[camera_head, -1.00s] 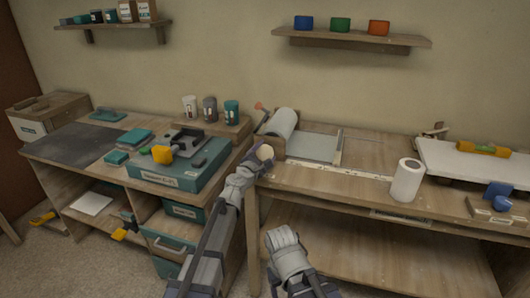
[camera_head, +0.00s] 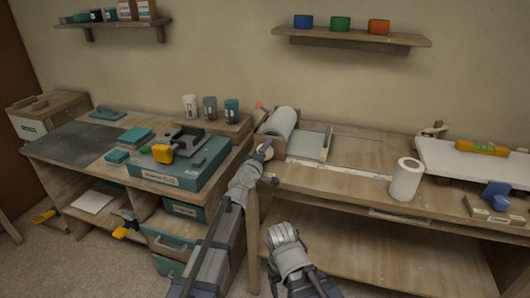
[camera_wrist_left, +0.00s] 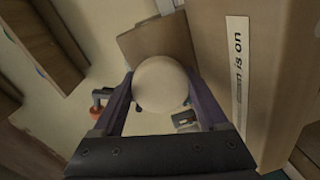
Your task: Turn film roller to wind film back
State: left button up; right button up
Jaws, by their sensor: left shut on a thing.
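The film roller (camera_head: 280,122), a pale roll, lies in a wooden holder at the left end of the right-hand bench. A grey film sheet (camera_head: 306,144) runs right from it, ending at a pale upright strip (camera_head: 327,144). My left gripper (camera_head: 264,150) is at the holder's front side, shut on the roller's round pale knob (camera_wrist_left: 160,84), which shows between the fingers in the left wrist view. The knob is partly hidden by the gripper in the head view. My right gripper (camera_head: 283,236) hangs low in front of the bench, away from the roller; its fingers are not clear.
A white roll (camera_head: 405,180) stands upright on the bench. A white board (camera_head: 470,164) lies at the right. The left bench holds a teal machine case (camera_head: 180,172) close to my left arm.

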pick_arm(q)
jog(key=m, duration=0.5)
jog(key=shift+s+d+f+y, duration=0.1)
jog(key=shift+y, duration=0.2)
jog(key=shift+m, duration=0.3)
jog(key=o, duration=1.3)
jog(key=v, duration=0.8)
jog(key=shift+f, duration=0.1)
